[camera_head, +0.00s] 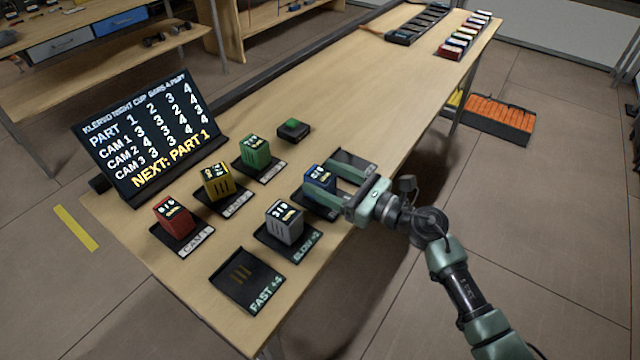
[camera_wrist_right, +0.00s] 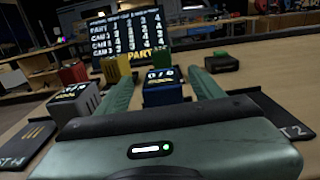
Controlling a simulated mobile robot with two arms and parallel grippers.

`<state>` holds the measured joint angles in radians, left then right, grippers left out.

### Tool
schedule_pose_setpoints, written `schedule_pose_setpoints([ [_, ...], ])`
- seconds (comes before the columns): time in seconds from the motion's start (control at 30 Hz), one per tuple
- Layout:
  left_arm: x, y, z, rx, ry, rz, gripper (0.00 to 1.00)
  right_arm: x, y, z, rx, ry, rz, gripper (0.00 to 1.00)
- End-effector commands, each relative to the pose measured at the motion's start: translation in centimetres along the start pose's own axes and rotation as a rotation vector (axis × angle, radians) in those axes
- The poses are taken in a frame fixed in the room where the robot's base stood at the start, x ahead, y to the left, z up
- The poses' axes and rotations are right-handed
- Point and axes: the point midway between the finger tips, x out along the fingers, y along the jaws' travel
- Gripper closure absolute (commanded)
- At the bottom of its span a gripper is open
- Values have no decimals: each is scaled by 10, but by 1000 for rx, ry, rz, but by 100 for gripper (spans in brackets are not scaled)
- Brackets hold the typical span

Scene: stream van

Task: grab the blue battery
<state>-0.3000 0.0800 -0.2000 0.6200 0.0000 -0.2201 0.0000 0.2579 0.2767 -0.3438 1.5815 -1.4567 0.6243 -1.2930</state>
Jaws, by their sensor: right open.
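The blue battery (camera_head: 320,179) stands upright on a dark pad near the right edge of the table. In the right wrist view the blue battery (camera_wrist_right: 162,92) shows between the two green fingers. My right gripper (camera_head: 326,176) comes in from the right, low over the table. It is open, its fingers to either side of the battery; I cannot tell whether either finger touches it. The finger nearer the front covers part of the battery's base. My left gripper is not in view.
Red (camera_head: 174,217), yellow (camera_head: 217,181) and green (camera_head: 254,152) batteries stand on pads to the left. A grey battery (camera_head: 285,222) stands close in front. An empty pad (camera_head: 247,281) lies at the front. A scoreboard (camera_head: 150,142) stands behind. The far table is mostly clear.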

Motion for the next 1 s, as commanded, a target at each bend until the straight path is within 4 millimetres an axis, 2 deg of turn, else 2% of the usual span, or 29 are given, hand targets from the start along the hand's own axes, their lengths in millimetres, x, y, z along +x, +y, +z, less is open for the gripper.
schedule_pose_setpoints([
  [0.3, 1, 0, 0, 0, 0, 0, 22, 44, -2, -1, 5, -3, -1, 33],
  [0.6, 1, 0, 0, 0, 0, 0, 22, 49, -2, -1, 4, -1, -2, 33],
  [0.83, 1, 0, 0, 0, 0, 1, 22, 49, -2, -1, 4, -1, -2, 97],
  [0.87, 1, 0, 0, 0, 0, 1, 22, 49, -2, -1, 5, -1, -2, 100],
  [1.0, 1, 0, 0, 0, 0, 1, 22, 49, -2, 0, 4, -3, -2, 100],
])
